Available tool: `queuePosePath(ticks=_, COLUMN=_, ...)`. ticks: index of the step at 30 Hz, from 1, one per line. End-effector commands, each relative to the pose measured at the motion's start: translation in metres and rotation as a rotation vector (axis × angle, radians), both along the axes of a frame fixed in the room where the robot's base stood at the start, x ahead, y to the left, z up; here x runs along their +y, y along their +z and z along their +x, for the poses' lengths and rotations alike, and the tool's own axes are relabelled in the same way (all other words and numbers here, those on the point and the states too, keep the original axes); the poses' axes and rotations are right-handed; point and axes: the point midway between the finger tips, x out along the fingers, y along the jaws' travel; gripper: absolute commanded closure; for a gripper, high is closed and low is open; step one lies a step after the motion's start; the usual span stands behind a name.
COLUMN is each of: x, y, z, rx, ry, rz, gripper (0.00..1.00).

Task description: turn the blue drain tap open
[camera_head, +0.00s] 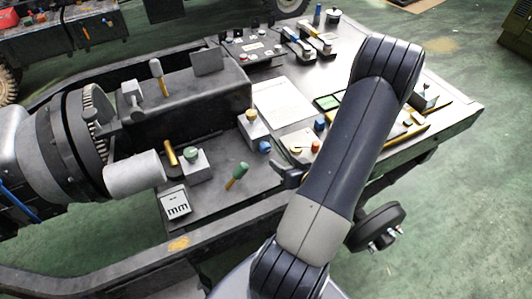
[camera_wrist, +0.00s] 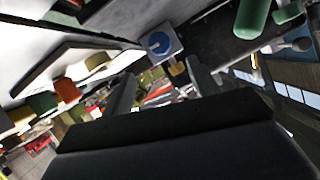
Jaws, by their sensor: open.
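The blue drain tap (camera_head: 264,146) is a small blue knob on the side of a grey block with a yellow top (camera_head: 251,114), in the middle of the chassis deck. In the wrist view the blue tap (camera_wrist: 158,44) shows round on a pale square face, near the top centre. My gripper (camera_wrist: 160,72) has its two dark fingers spread apart. The tap lies beyond the fingertips, roughly between them in the picture, and no contact shows. In the head view my gripper (camera_head: 286,175) is just below and right of the tap, partly hidden by my arm.
A green-handled lever (camera_head: 237,173) stands left of my gripper. Left of it is a block with a green knob (camera_head: 195,157) and a brass lever (camera_head: 170,154). Right of the tap are orange (camera_head: 315,147) and blue (camera_head: 319,124) knobs. A white sheet (camera_head: 283,105) lies behind.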

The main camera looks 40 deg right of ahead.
Motion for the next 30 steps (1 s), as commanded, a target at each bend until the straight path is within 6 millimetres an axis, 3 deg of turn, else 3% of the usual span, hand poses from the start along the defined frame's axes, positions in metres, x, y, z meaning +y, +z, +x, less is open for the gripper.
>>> queuePosePath(ticks=18, x=-0.01, y=-0.032, z=0.081, rx=0.002, ry=0.003, rz=-0.001, gripper=0.43)
queuePosePath(ticks=30, x=-0.011, y=-0.036, z=0.091, rx=0.002, ry=0.0, rz=0.0, gripper=0.43)
